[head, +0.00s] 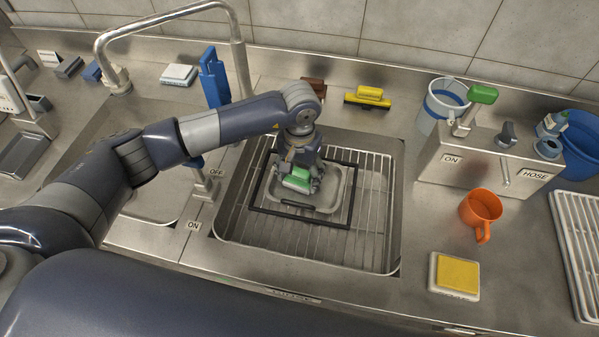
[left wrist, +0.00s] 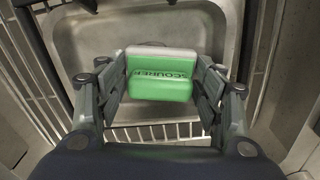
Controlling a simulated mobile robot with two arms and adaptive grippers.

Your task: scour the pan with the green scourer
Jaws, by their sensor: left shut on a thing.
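The green scourer (head: 297,180) has a pale layer on one side and lettering on its green side. My left gripper (head: 298,175) is shut on it; in the left wrist view the scourer (left wrist: 161,76) sits between the two fingers (left wrist: 160,88). The grey metal pan (head: 335,184) lies inside a black square frame on the wire rack in the sink. The gripper holds the scourer over the pan; I cannot tell if it touches the pan's floor. The pan (left wrist: 210,30) also shows behind the scourer in the left wrist view. My right gripper is not in view.
The wire rack (head: 375,215) fills the sink around the pan. A tap unit with ON and HOSE labels (head: 480,160), an orange mug (head: 482,208) and a yellow sponge on a white block (head: 456,274) stand to the right. A tall tap (head: 240,60) rises at the back left.

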